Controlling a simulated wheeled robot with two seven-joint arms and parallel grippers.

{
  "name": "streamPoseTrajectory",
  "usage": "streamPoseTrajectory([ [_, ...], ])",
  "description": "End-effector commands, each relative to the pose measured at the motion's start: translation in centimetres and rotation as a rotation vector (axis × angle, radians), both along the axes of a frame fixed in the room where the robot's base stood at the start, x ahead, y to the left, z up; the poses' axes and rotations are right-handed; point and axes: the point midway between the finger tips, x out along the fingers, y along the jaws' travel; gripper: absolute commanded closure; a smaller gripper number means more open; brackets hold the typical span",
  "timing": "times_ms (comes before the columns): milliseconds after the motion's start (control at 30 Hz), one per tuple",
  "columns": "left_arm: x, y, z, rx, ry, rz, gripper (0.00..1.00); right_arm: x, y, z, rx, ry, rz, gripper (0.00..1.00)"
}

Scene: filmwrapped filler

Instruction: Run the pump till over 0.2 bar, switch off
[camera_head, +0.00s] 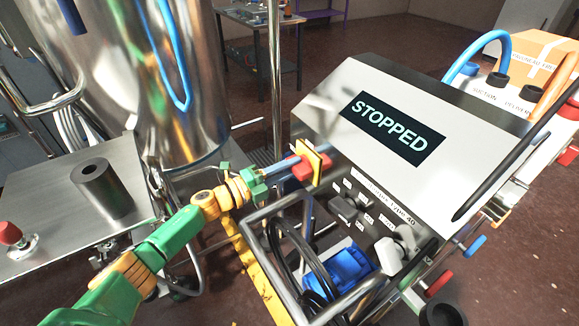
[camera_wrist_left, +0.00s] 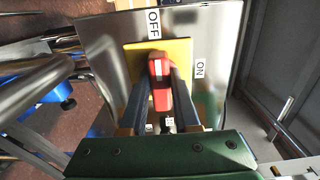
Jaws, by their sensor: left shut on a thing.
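The pump unit (camera_head: 340,130) is a metal box on a wheeled cart, and its display (camera_head: 393,125) reads STOPPED. A red rotary switch (camera_head: 303,168) on a yellow plate (camera_head: 316,158) is on the box's left side. My left gripper (camera_head: 293,163) is shut on the red switch. In the left wrist view, the fingers (camera_wrist_left: 161,88) lie on both sides of the red handle (camera_wrist_left: 160,78). The handle lines up roughly with the OFF label (camera_wrist_left: 153,23); the ON label (camera_wrist_left: 200,69) is to the right. No pressure reading is legible. My right gripper is out of view.
A large steel tank (camera_head: 170,80) stands behind my left arm. A steel table (camera_head: 60,205) at left carries a dark hollow cylinder (camera_head: 101,188) and a red button (camera_head: 11,234). The cart's tube frame (camera_head: 283,207) is close below the gripper. A cardboard box (camera_head: 540,58) is at right.

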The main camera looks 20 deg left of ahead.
Motion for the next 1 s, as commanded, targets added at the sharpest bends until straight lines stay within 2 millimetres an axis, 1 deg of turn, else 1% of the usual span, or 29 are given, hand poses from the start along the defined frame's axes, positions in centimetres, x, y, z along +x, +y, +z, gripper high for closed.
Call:
streamPoseTrajectory([
  [533,-0.01,-0.03,-0.03,-0.020,0.015,-0.001,1.00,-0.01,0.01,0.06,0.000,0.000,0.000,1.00],
  [567,-0.01,-0.03,-0.03,-0.020,0.015,-0.001,0.67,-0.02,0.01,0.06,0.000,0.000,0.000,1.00],
  [600,-0.01,-0.03,-0.03,-0.020,0.015,-0.001,0.57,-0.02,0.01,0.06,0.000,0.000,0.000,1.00],
  [667,-0.01,-0.03,-0.03,-0.019,0.015,-0.001,0.40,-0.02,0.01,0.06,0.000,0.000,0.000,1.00],
  [933,-0.03,0.01,-0.03,-0.018,0.014,0.000,0.40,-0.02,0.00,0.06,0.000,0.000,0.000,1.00],
  [1000,-0.45,0.38,-0.08,-0.017,0.014,0.000,0.40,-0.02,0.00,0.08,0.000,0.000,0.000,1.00],
])
